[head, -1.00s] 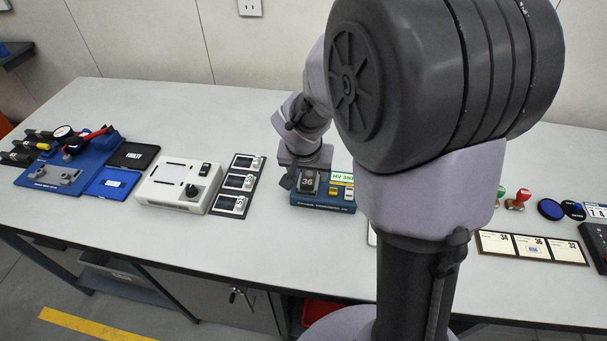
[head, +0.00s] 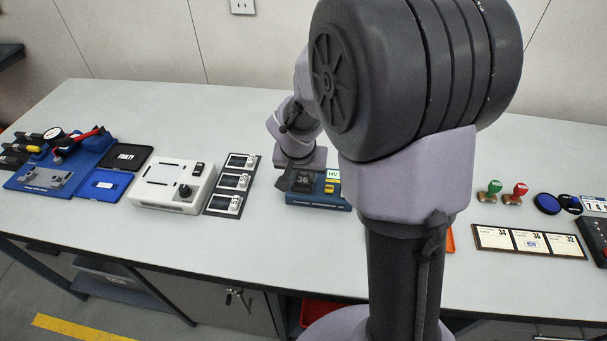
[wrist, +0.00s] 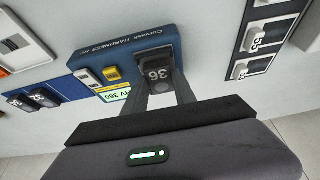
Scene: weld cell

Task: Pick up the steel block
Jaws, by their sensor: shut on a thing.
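The steel block, a small dark block with "36" on its face (head: 303,180), is at the left end of the blue hardness tester (head: 318,200). It shows upside down in the wrist view (wrist: 157,74), over the tester's blue body (wrist: 130,50). My gripper (wrist: 163,90) is shut on the block, a finger on either side. It also shows in the head view (head: 296,180), reaching down from above. Whether the block touches the tester underneath is hidden.
Left of the tester are a rack of small displays (head: 232,185), a white instrument (head: 172,183), black and blue trays and a blue fixture (head: 60,165). Stamps (head: 515,194) and a card panel (head: 530,241) lie right. My arm hides the bench's middle.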

